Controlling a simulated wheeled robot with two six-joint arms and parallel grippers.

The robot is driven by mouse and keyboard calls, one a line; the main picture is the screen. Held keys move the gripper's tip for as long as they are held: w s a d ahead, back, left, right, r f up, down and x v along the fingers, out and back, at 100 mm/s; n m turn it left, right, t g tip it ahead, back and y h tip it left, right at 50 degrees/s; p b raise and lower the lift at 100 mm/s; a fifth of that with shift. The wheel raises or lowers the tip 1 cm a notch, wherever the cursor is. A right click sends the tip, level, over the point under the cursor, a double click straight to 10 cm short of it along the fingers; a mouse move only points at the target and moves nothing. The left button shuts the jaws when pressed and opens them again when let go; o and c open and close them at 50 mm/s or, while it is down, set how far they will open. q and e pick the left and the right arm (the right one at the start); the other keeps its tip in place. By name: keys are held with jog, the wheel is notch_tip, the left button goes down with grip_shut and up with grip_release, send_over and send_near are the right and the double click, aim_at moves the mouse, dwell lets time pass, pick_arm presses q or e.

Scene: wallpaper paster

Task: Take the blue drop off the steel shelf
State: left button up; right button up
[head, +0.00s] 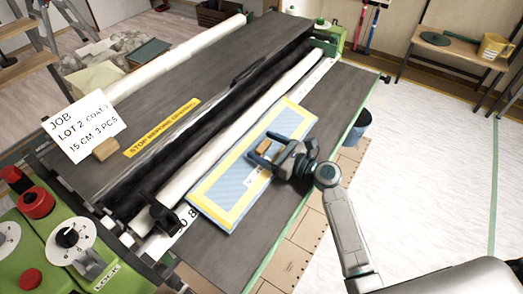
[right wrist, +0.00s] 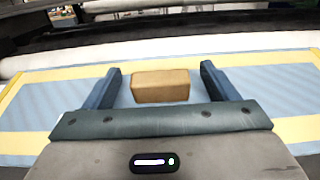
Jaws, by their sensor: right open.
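The blue drop (head: 225,180) is a flat light-blue patterned sheet with a yellow border and a small white label. It lies on the dark steel shelf (head: 243,243) in front of the white roller, and fills much of the right wrist view (right wrist: 48,108). A small wooden block (right wrist: 160,86) rests on the drop. My right gripper (right wrist: 160,72) is open over the drop, with one finger on each side of the block and visible gaps to both. In the head view it hides part of the drop's right side. My left gripper is not in view.
A job card (head: 84,128) stands in a wooden holder at left. A green control box (head: 60,245) with red buttons and a dial is at lower left. A blue bucket (head: 363,118) stands beyond the shelf's right edge. The pale floor at right is open.

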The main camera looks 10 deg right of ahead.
jog(key=c, duration=1.1)
